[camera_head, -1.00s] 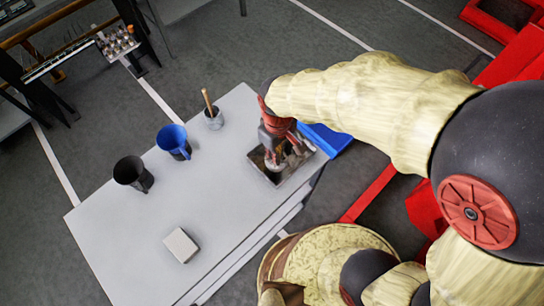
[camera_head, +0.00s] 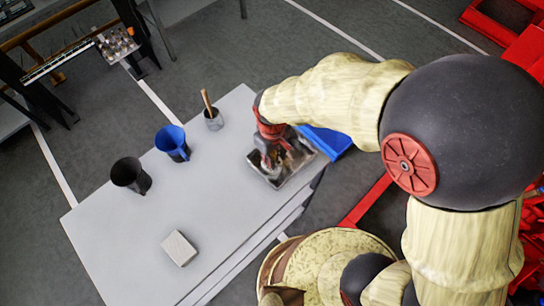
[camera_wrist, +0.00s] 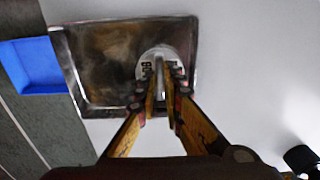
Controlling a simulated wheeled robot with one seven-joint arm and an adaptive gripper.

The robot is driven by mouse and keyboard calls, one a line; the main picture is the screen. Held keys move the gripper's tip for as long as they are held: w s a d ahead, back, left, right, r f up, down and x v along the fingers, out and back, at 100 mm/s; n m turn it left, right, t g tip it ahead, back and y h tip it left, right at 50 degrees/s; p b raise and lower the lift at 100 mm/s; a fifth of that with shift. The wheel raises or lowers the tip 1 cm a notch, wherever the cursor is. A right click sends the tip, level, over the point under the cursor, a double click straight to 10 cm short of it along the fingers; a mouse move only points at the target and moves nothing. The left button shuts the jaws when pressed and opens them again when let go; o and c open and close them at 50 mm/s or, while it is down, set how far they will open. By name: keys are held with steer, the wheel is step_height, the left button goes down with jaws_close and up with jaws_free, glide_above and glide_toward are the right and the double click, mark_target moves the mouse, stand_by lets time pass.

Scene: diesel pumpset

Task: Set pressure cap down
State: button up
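The pressure cap (camera_wrist: 146,72) is a round, pale metallic disc with dark lettering and a raised bar, seen in the wrist view over the right part of a metal tray (camera_wrist: 91,109). My gripper (camera_wrist: 162,84) has its two fingertips close on either side of the bar and looks shut on it. In the head view my gripper (camera_head: 270,163) points down into the tray (camera_head: 277,186), and the cap is hard to make out there. I cannot tell whether the cap touches the tray floor.
The tray stands on a white table, beside a blue bin (camera_head: 326,142).

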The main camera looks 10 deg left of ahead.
steer(key=o, duration=0.5)
steer(key=shift+c, duration=0.2)
step_height(320, 180, up, 12)
steer(key=p, duration=0.3)
steer(key=shift+r, duration=0.15)
steer(key=d+r+m+t, duration=0.2)
steer(key=d+r+m, duration=0.2)
steer(key=d+r, duration=0.65)
steer(key=s+d+r+m+t, duration=0.1)
steer(key=s+d+r+m, duration=0.2)
steer(key=d, duration=0.3)
steer(key=s+d+r+m+t, duration=0.2)
steer(key=s+d+r, duration=0.2)
steer(key=d, duration=0.2)
steer(key=shift+d+m+t, duration=0.3)
steer(key=shift+d+m, duration=0.05)
steer(key=shift+m, duration=0.05)
steer(key=shift+s+r, duration=0.1)
